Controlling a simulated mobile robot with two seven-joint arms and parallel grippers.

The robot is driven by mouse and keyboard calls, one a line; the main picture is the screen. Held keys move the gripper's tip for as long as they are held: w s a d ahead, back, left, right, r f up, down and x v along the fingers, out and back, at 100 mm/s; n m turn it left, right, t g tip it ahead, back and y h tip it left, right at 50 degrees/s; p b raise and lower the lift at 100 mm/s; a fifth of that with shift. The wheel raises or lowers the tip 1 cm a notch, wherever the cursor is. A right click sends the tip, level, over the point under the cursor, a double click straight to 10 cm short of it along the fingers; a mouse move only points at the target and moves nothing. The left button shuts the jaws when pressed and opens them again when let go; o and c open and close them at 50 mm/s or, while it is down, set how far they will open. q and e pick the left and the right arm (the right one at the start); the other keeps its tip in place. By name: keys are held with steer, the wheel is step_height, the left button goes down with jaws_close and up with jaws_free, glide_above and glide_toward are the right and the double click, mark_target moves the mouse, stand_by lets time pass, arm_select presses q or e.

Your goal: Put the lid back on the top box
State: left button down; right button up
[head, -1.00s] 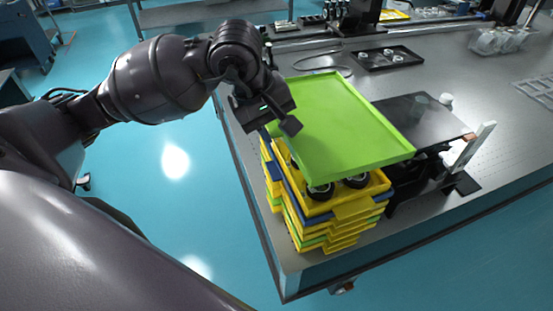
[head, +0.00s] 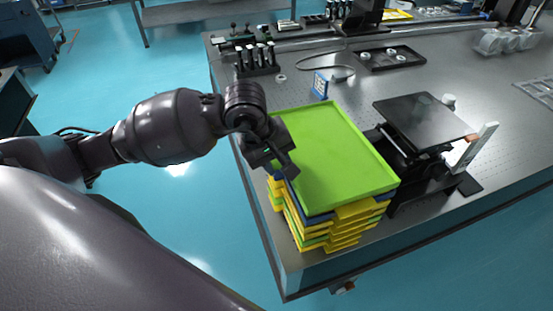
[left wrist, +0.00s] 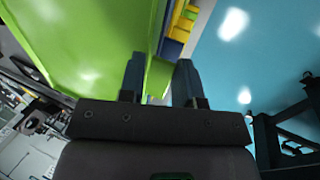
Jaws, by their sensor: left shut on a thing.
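The lid (head: 335,155) is a flat bright green tray-like panel with a raised rim. In the head view it lies over the top of the stack of yellow, blue and green boxes (head: 345,228), hiding the top box's inside. Whether it is fully seated cannot be told. My left gripper (head: 285,170) is shut on the lid's left edge. In the left wrist view the two fingers (left wrist: 160,85) straddle the green edge, with the lid (left wrist: 80,45) to the left. My right gripper is in neither view.
A black platform (head: 425,120) on a stage stands right of the stack, with a white upright plate (head: 482,145) beside it. A dark tray (head: 390,58) and a blue-white box (head: 320,85) are behind. The stack is near the table's front-left corner.

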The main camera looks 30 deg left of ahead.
arm_select(q)
steer(key=c, duration=0.8)
jaws_free()
steer(key=v, duration=1.2)
steer(key=shift+b, duration=0.3)
